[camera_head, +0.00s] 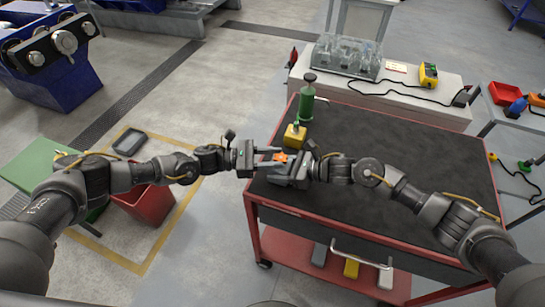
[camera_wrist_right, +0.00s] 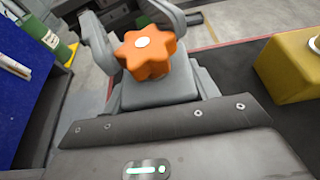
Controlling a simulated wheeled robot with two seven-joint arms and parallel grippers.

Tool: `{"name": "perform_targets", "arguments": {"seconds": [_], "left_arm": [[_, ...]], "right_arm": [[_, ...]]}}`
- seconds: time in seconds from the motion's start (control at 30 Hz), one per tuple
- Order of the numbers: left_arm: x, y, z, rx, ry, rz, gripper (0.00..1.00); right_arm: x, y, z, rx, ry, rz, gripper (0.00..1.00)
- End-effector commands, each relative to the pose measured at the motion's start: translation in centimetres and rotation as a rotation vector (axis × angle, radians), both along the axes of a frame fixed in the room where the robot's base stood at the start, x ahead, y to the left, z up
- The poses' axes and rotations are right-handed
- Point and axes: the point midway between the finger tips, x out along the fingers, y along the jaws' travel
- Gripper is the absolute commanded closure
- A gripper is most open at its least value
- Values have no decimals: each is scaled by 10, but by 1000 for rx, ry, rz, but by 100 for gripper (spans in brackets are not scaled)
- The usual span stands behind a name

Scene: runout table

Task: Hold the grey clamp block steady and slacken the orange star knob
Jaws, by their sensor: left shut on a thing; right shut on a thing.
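The orange star knob (camera_head: 281,157) sits near the left edge of the red cart's dark top. In the right wrist view the knob (camera_wrist_right: 147,57) is on top of the grey clamp block (camera_wrist_right: 160,92). My left gripper (camera_head: 276,157) reaches in from the left, and its grey fingers flank the knob, shut on it. My right gripper (camera_head: 288,174) comes from the right and is shut on the clamp block just below the knob. The fingers hide most of the block in the head view, and its lower part is hidden in the wrist view.
A yellow block (camera_head: 295,135) and a green cylinder with a dark knob (camera_head: 307,102) stand just behind the grippers. The cart top (camera_head: 400,145) is clear to the right. A white bench (camera_head: 440,106) with equipment stands behind. A red bin (camera_head: 150,206) is on the floor at left.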

Motion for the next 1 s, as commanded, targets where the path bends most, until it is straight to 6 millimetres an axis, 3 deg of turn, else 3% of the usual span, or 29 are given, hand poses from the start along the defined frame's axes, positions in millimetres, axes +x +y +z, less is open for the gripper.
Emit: {"name": "perform_targets", "arguments": {"seconds": [0.37, 1.0], "left_arm": [[-4, -1, 0, -4, 2, 133, 84], [-17, -10, 0, -6, 6, 713, 84]], "right_arm": [[0, 0, 0, 0, 0, 1, 82], [-1, 1, 0, 0, 1, 2, 82]]}}
